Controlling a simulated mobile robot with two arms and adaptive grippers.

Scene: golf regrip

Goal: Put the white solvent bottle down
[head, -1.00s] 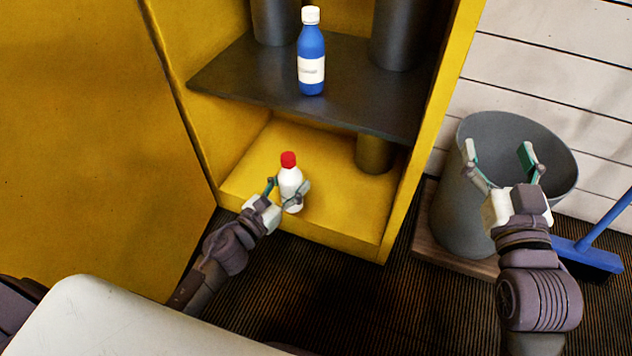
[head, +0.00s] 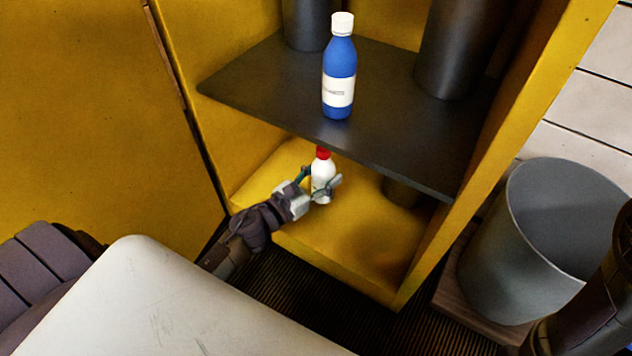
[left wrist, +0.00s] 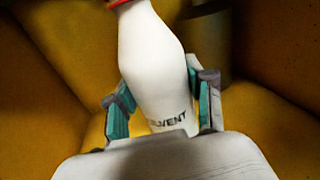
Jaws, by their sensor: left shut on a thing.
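The white solvent bottle (head: 323,176) with a red cap is upright inside the lower compartment of the yellow cabinet. My left gripper (head: 321,190) is shut around its body. In the left wrist view the bottle (left wrist: 152,55) fills the middle between the two teal finger pads, with part of its label showing. Whether its base touches the cabinet floor (head: 345,240) I cannot tell. Only a part of my right arm shows at the right edge of the head view; its gripper is out of the picture.
A blue bottle (head: 340,80) with a white cap stands on the dark shelf (head: 270,85) above my left gripper. Dark cylinders (head: 452,50) stand behind it. A dark cylinder is also in the lower compartment at right. A grey bin (head: 535,230) stands right of the cabinet.

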